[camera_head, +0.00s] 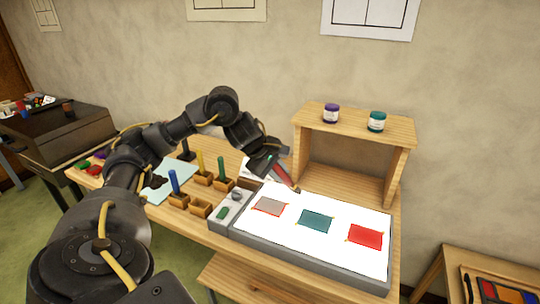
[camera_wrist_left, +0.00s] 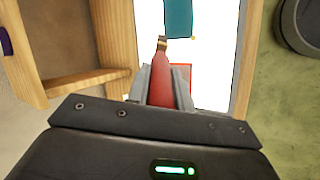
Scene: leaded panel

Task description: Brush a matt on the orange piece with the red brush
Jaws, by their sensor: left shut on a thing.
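The red brush (camera_head: 287,178) is in my left gripper (camera_head: 278,170), above the back edge of the lit white panel (camera_head: 340,250). In the left wrist view, the fingers (camera_wrist_left: 161,90) are shut on the brush's red handle (camera_wrist_left: 160,76). Its tip points toward the teal piece (camera_wrist_left: 178,18); contact cannot be told. On the panel lie a grey piece with an orange-red edge (camera_head: 269,206), the teal piece (camera_head: 315,221) and a red piece (camera_head: 365,236). No plainly orange piece shows; the grey one may be it under a coat. My right gripper is out of view.
A wooden shelf (camera_head: 300,155) with two jars stands behind the panel. Left of the panel are blue (camera_head: 174,182), yellow (camera_head: 201,162) and green (camera_head: 221,168) handles in wooden holders, and an empty holder (camera_head: 200,208). A side table (camera_head: 450,262) stands at right.

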